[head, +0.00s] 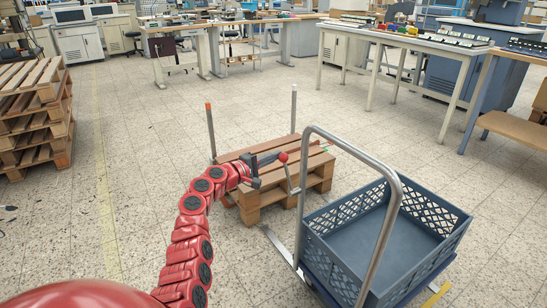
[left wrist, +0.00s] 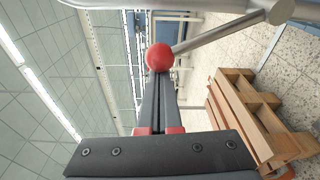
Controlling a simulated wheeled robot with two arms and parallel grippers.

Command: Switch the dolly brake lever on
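The dolly (head: 322,272) stands at right centre with a tall bent tube handle (head: 390,215). Its brake lever (head: 289,176) is a thin grey rod beside the handle's left post, tipped by a red ball knob (head: 283,157). The rod rises slightly tilted, knob up. My left gripper (head: 277,156) reaches in from the left with its fingertips at the knob. In the left wrist view the dark fingers (left wrist: 160,82) lie close together and look shut. The knob (left wrist: 160,58) sits right at their tips; contact is unclear. My right gripper is out of view.
A blue crate (head: 455,233) rides on the dolly. A wooden pallet stack (head: 248,205) with upright posts stands just behind the lever, under my gripper. More pallets (head: 35,150) stand at left. Workbenches line the back; the floor between is clear.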

